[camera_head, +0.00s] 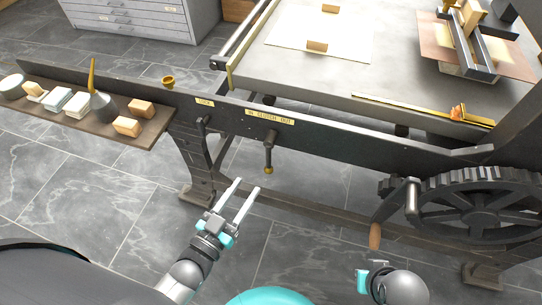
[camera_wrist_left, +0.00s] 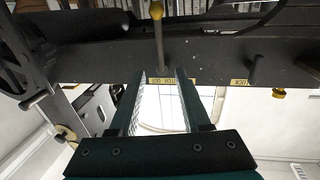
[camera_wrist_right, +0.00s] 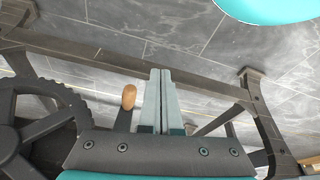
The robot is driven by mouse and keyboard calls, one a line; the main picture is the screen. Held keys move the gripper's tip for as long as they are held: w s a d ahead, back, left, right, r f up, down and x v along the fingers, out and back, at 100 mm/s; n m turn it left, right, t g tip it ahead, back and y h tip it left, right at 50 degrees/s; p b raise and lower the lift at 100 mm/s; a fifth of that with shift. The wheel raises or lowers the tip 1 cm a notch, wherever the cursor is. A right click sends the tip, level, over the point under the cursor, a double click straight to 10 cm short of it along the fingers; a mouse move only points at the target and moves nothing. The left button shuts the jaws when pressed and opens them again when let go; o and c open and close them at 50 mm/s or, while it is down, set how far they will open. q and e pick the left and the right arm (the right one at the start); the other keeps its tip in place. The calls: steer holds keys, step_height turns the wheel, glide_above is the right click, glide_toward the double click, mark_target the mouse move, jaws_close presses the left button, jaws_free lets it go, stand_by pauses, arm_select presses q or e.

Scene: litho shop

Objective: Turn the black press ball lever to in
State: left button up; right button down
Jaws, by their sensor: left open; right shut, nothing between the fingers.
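The ball lever (camera_head: 268,153) is a dark rod with a brass ball at its lower end. It hangs nearly straight down from the black press rail, under the "IN CLUTCH OUT" plate (camera_head: 270,117). In the left wrist view the lever (camera_wrist_left: 159,42) appears upside down, beyond the fingertips. My left gripper (camera_head: 247,184) is open and empty, a little below and left of the ball in the head view, apparently not touching it. My right gripper (camera_wrist_right: 160,72) is shut and empty, near the crank's wooden handle (camera_wrist_right: 129,97).
A second dark lever (camera_head: 203,122) hangs under the "LOCK" plate (camera_head: 205,103), left of the ball lever. A geared wheel (camera_head: 480,207) and crank handle (camera_head: 375,237) stand at right. A wooden shelf (camera_head: 60,104) holds blocks at left. Open floor lies below the rail.

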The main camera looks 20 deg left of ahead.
mark_target(267, 157)
arm_select(q)
steer(key=b+x, duration=0.3)
steer(key=x, duration=0.7)
steer(key=shift+w+d+f, duration=0.1)
steer(key=shift+w, duration=0.2)
steer(key=shift+b+x, duration=0.4)
steer(key=shift+x, duration=0.45)
arm_select(e)
step_height(267, 157, up, 9)
steer(key=t, duration=0.1)
steer(key=shift+w+f+t, duration=0.2)
steer(key=shift+w+t, duration=0.1)
arm_select(q)
steer(key=shift+c, duration=0.3)
arm_select(e)
steer(key=shift+a, duration=0.1)
arm_select(q)
jaws_close()
